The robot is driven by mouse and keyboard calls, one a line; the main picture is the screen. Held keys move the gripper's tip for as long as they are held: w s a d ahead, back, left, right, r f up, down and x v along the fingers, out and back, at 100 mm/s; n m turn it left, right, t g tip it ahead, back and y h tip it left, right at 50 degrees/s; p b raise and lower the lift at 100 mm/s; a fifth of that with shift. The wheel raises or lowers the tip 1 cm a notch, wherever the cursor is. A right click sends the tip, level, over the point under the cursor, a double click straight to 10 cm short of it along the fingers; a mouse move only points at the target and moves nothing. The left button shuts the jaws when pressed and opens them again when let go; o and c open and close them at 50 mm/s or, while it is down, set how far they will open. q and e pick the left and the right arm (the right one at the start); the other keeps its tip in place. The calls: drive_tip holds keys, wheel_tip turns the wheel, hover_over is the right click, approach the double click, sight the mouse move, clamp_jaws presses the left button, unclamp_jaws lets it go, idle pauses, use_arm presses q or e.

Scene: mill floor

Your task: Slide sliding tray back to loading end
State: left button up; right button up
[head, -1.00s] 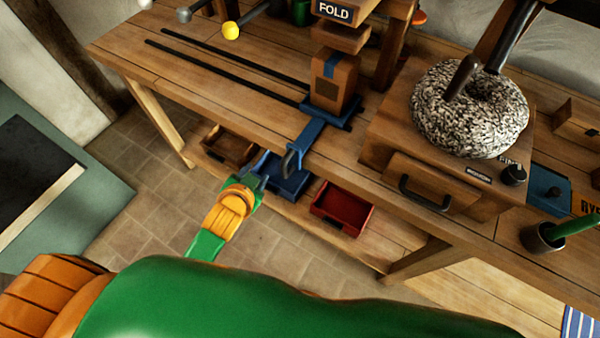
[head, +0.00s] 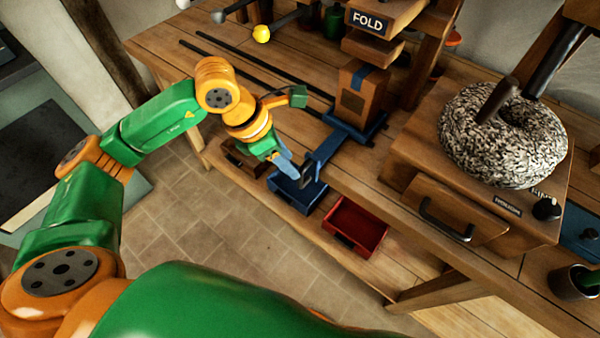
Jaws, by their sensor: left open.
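The blue sliding tray (head: 344,137) sits at the right end of two black rails on the wooden bench, under the FOLD sign (head: 370,22). A brown paper bag with a blue band (head: 359,92) stands upright on it. The tray's blue arm reaches over the bench's front edge to a dark looped handle (head: 310,170). My left gripper (head: 293,172) is open, pointing down just left of the handle; I cannot tell whether it touches it. The forearm hides part of the rails (head: 240,62). My right gripper is not in view.
A blue bin (head: 296,192), a red bin (head: 355,226) and a brown bin (head: 241,160) sit on the shelf below. A speckled millstone (head: 480,150) stands on a wooden box with a drawer at right. Levers with ball knobs, one yellow (head: 261,34), are at the back.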

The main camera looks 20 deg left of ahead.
sight(301, 174)
use_arm(q)
drive_tip(key=p+x, duration=0.1)
drive_tip(key=x, duration=0.6)
clamp_jaws()
idle(1.1)
